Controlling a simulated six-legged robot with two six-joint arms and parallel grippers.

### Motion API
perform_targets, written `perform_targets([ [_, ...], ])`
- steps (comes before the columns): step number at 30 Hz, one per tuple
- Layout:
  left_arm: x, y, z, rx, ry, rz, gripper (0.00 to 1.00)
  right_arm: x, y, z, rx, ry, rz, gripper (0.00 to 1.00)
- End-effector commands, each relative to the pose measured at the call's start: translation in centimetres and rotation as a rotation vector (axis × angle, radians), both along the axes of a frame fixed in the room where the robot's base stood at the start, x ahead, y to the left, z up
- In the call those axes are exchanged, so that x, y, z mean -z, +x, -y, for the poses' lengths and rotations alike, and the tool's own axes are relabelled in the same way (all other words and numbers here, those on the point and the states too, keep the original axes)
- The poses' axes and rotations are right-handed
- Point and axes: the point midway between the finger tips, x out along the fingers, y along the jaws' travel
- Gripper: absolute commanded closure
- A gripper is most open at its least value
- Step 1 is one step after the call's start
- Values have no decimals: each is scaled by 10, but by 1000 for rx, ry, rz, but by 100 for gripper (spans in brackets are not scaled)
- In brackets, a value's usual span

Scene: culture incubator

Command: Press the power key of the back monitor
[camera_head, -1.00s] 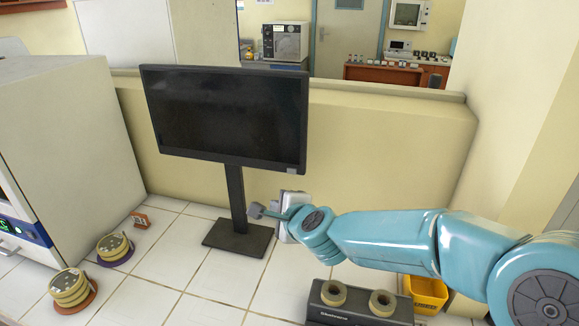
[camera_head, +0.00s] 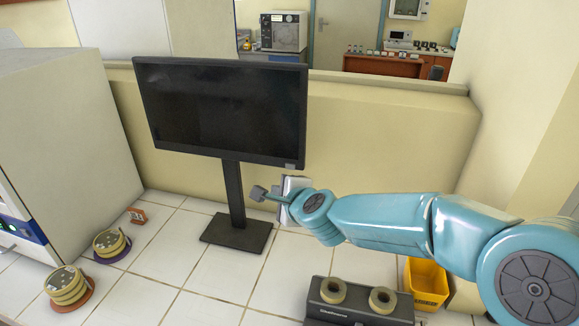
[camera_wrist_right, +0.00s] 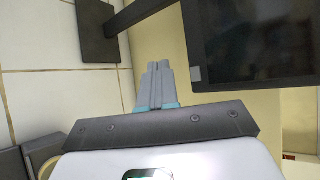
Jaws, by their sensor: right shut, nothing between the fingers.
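The black monitor (camera_head: 222,108) stands on its stand (camera_head: 237,233) on the tiled bench, its screen dark. A small grey key (camera_head: 289,166) shows at its lower right corner. In the right wrist view the monitor (camera_wrist_right: 250,40) fills the upper right, with the grey key (camera_wrist_right: 196,74) at its corner. My right gripper (camera_head: 258,193) is below and left of that corner in the head view, apart from the monitor. In the wrist view its fingers (camera_wrist_right: 157,70) are together and empty, pointing past the key's left side. My left gripper is not in view.
A white incubator (camera_head: 65,150) stands at left. A dark device (camera_head: 355,303) and a yellow bin (camera_head: 426,280) are at front right. A low wall (camera_head: 390,140) stands behind.

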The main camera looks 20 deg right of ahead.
Motion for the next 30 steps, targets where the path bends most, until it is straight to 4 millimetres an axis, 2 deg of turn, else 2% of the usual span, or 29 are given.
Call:
perform_targets([
  [6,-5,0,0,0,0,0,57,0,29,19,2,0,-1,100],
  [13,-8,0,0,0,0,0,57,0,51,34,2,-1,-1,100],
  [19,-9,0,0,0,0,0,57,0,57,38,0,-1,0,100],
  [30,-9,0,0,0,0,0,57,0,58,38,0,-1,0,100],
])
